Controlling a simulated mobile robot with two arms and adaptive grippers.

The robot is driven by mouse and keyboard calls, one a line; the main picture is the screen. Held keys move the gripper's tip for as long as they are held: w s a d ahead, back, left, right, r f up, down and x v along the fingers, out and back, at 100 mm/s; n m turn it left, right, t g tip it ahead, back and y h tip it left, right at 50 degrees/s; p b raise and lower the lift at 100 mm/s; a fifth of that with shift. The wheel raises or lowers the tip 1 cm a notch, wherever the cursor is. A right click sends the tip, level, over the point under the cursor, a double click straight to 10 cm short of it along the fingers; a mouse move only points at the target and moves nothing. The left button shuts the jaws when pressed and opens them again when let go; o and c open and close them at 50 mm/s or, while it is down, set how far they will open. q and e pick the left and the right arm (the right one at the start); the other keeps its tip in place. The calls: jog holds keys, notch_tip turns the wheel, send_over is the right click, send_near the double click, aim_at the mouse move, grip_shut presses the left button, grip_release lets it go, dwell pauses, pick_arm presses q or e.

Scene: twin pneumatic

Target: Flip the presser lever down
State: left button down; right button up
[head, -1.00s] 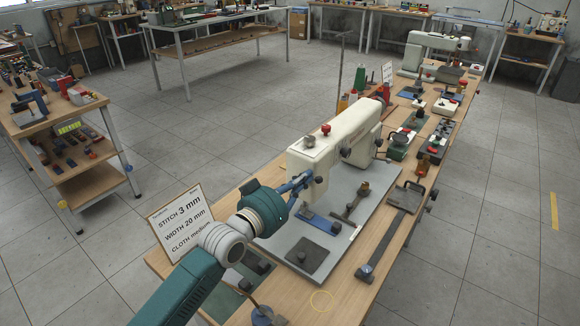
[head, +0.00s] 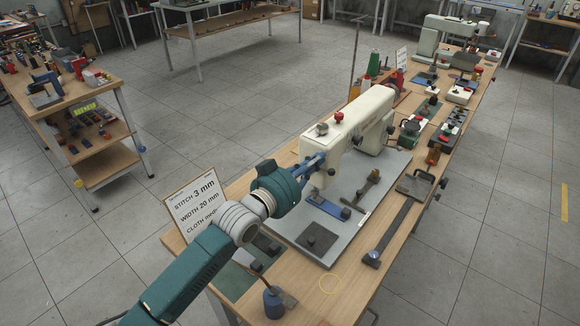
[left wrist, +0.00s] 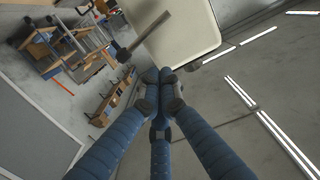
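The cream sewing machine (head: 352,122) stands on its grey base plate on the long bench in the head view. My left gripper (head: 318,161), with blue fingers, is at the near end of the machine's head. In the left wrist view the fingertips (left wrist: 159,90) are together, just below the cream machine body (left wrist: 180,35). I see nothing clearly gripped between them. A thin grey lever with a dark end (left wrist: 145,36) sticks out beside the body, up and left of the fingertips and apart from them. I cannot tell surely whether it is the presser lever. My right gripper is not in view.
A white sign (head: 194,209) stands left of the machine, close to my left arm. A dark square block (head: 317,236) and a blue-based part (head: 328,206) lie on the base plate. A long dark bar (head: 392,234) lies to the right. The bench's near right corner is mostly clear.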

pick_arm(q)
jog(key=b+v, duration=0.3)
jog(key=v, duration=0.7)
jog(key=shift+a+r, duration=0.2)
jog(key=shift+r, duration=0.15)
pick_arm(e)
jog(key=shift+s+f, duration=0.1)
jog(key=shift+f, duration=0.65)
pick_arm(q)
jog(key=shift+s, duration=0.1)
